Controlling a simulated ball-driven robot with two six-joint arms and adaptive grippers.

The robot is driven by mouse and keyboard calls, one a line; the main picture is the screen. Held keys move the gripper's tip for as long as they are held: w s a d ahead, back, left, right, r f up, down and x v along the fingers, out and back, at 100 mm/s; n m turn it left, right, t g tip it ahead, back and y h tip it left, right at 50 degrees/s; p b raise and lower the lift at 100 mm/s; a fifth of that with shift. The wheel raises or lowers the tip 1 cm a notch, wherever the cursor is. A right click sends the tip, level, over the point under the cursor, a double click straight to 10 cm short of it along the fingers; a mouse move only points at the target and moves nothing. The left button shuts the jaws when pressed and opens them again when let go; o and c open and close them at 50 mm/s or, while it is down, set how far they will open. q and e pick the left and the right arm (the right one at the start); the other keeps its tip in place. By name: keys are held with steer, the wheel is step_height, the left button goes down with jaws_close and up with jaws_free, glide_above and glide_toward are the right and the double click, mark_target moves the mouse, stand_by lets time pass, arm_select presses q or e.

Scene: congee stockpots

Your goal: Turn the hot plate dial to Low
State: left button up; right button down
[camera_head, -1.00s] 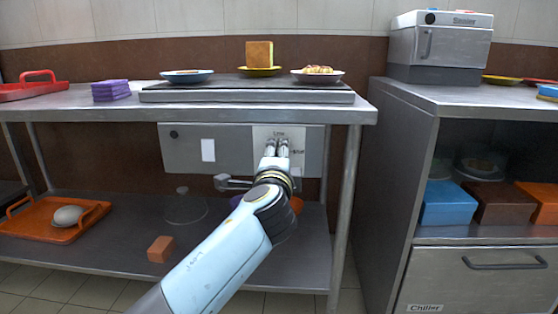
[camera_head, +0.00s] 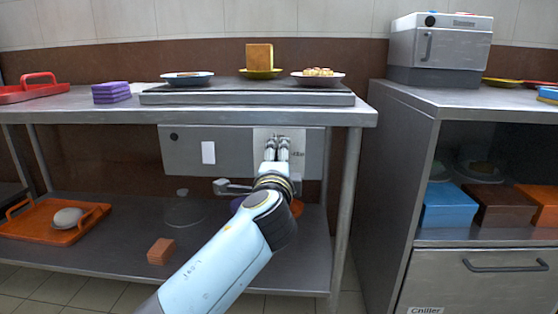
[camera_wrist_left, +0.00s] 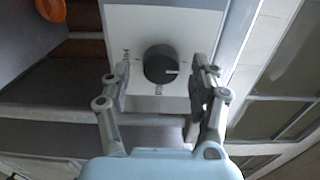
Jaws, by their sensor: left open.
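The hot plate (camera_head: 250,98) is a grey slab on the steel table. Its control panel (camera_head: 222,150) hangs below the table's front edge. In the left wrist view the dial (camera_wrist_left: 160,64) is a round black knob with a pale mark pointing right in that picture, on a whitish plate. My left gripper (camera_head: 277,143) is in front of this plate and hides the dial in the head view. In the left wrist view the gripper (camera_wrist_left: 163,82) is open, its fingers on either side of the dial with gaps visible. My right gripper is not in view.
Plates of food, one a yellow plate (camera_head: 261,73), stand on the hot plate. A purple stack (camera_head: 111,92) and a red tray (camera_head: 34,90) are to the left. A grey faucet-like handle (camera_head: 232,187) sits below the panel. A chiller cabinet (camera_head: 480,278) stands at right.

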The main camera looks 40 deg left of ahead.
arm_select(q)
steer(key=v, duration=0.6)
steer(key=shift+s+d, duration=0.2)
steer(key=shift+s, duration=0.1)
steer(key=s+a+f+n+g+h, duration=0.2)
steer(key=s+f+g, duration=0.2)
steer(key=s+f, duration=0.6)
steer(key=s+a+f+n+g+h, duration=0.15)
steer(key=s+f+g, duration=0.25)
steer(key=s+f, duration=0.7)
steer(key=s+d+f+n+g+h+p, duration=0.25)
steer(key=s+f+n+p, duration=0.2)
steer(key=s+f, duration=0.45)
steer(key=s+d+f+n+g+h+p, duration=0.2)
steer(key=s+d+f+n+g+p, duration=0.15)
steer(key=s+f+p, duration=0.5)
steer(key=s+a+r+g+p, duration=0.1)
steer(key=s+p, duration=0.3)
steer(key=s, duration=0.9)
steer(key=shift+s+p, duration=0.25)
steer(key=shift+p, duration=0.05)
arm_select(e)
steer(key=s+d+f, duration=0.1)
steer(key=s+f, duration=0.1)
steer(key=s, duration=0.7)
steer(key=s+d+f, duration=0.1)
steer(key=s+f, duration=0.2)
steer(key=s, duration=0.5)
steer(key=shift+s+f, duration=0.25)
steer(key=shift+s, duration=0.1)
